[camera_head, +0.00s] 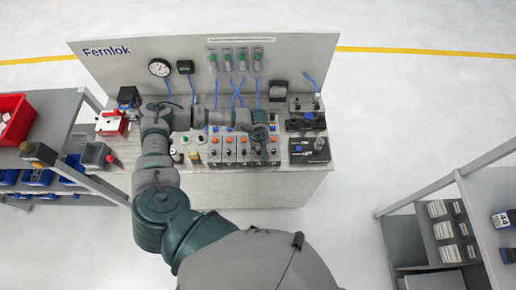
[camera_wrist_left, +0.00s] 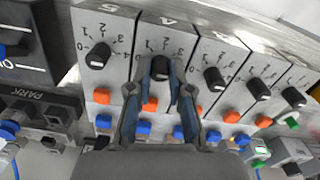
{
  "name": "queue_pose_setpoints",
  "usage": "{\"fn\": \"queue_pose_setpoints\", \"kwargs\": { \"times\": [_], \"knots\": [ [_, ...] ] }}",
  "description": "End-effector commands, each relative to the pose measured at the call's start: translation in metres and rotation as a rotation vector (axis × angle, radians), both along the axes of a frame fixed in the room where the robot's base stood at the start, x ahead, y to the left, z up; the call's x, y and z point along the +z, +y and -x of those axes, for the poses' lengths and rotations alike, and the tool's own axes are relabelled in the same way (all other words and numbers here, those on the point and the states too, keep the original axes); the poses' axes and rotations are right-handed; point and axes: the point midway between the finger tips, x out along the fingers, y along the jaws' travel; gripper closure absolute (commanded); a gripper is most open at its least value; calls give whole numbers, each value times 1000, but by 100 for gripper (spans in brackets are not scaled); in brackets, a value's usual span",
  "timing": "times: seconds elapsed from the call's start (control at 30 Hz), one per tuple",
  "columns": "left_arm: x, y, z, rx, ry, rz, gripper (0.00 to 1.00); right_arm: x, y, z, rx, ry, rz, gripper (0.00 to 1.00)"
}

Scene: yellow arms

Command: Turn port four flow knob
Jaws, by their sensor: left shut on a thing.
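My left gripper (camera_head: 262,133) reaches down over the row of flow-control modules (camera_head: 228,157) on the bench panel. In the left wrist view the port four knob (camera_wrist_left: 160,67), black and round, sits between the fingers of my left gripper (camera_wrist_left: 161,84). The fingers are shut on it. The number 4 and a printed dial scale show above the knob. The port five knob (camera_wrist_left: 98,56) is to its left, and the port three knob (camera_wrist_left: 214,79) is to its right, both free. In the head view my gripper hides the port four knob. My right gripper is in neither view.
Orange buttons (camera_wrist_left: 102,96) and blue buttons (camera_wrist_left: 104,122) sit close below the knobs. A gauge (camera_head: 159,67) and blue tubes are on the upright Fernlok board (camera_head: 125,57). Shelving with a red bin (camera_head: 14,118) stands left; another rack (camera_head: 440,232) stands right.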

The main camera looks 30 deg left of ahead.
Motion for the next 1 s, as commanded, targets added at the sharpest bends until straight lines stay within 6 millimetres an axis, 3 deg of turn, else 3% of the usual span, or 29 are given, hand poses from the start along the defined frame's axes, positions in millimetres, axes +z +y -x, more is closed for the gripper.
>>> {"fn": "queue_pose_setpoints", "kwargs": {
  "times": [0.43,1.0],
  "knots": [
    [-3,3,2,139,5,-6,100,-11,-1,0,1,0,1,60],
    [-4,1,1,659,9,-6,100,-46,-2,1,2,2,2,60]
  ]
}}
